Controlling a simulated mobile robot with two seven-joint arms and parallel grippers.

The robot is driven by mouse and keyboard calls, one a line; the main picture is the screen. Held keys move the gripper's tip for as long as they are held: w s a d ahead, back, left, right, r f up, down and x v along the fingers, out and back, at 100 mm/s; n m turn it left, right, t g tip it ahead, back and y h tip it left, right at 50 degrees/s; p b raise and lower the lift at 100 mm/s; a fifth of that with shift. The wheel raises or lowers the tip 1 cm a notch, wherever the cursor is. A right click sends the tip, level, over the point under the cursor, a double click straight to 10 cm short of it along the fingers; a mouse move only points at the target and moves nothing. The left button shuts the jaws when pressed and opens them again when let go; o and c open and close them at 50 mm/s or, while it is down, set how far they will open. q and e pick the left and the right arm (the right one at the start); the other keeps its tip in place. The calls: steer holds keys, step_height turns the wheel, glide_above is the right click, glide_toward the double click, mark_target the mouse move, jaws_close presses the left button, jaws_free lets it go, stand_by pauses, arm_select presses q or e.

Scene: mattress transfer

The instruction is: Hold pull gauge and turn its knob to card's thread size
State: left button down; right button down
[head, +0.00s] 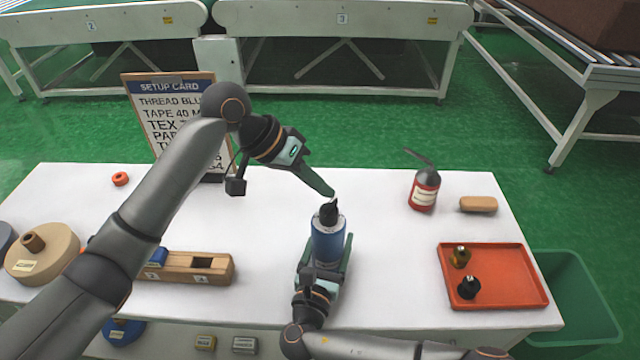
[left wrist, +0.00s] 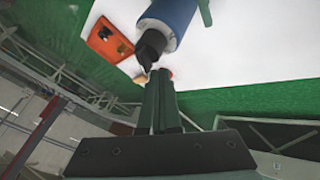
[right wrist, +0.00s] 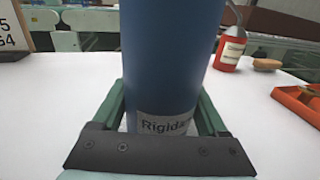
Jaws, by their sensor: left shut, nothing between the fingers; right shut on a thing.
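The pull gauge (head: 328,240) is a blue cylinder with a black knob (head: 329,211) on top, upright near the table's middle. My right gripper (head: 325,268) is shut around its lower body; the right wrist view shows the blue body (right wrist: 168,60) between the fingers, above a label reading "Rigid...". My left gripper (head: 332,194) is shut and empty, its tips just above and beside the knob. In the left wrist view the closed fingertips (left wrist: 160,75) are close to the knob (left wrist: 150,48); contact is unclear. The setup card (head: 165,115) stands at the back left, its thread size lines partly hidden by my left arm.
A red oil can (head: 424,188), a tan block (head: 478,204) and an orange tray (head: 490,300) with two small knobs are on the right. A wooden holder (head: 205,268) and spools (head: 45,253) are on the left. A green bin (head: 575,290) stands beside the table.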

arm_select(q)
steer(key=shift+s, duration=0.15)
arm_select(e)
steer(key=shift+r, duration=0.1)
arm_select(q)
steer(key=shift+s, duration=0.7)
steer(key=w+a+r, duration=0.6)
steer(key=a+r, duration=0.1)
steer(key=r, duration=0.1)
steer(key=shift+w, duration=0.35)
steer(key=shift+a, duration=0.1)
arm_select(e)
jaws_free()
